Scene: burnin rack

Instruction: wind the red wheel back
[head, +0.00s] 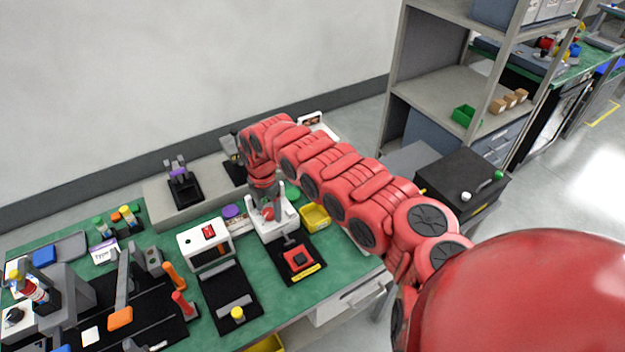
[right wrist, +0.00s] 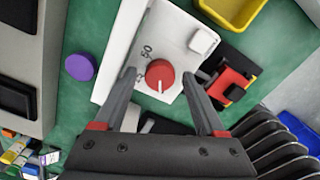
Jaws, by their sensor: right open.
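The red wheel (right wrist: 160,75) is a round red knob with a white pointer line, on the face of a white box (right wrist: 122,50) with printed numbers, one reading 50. In the head view the red wheel (head: 268,213) shows small on the white box (head: 275,232), just under my right gripper. My right gripper (right wrist: 162,82) is open, with one finger on each side of the wheel in the right wrist view. I cannot tell whether the fingertips touch it. In the head view my right gripper (head: 266,200) points down over the box. My left gripper is not in view.
A black and red fixture (head: 299,260) stands right in front of the white box. A yellow bin (head: 315,217) is to its right, and a purple disc (right wrist: 80,67) lies to its left. A white unit with a red switch (head: 205,245) stands farther left on the green bench.

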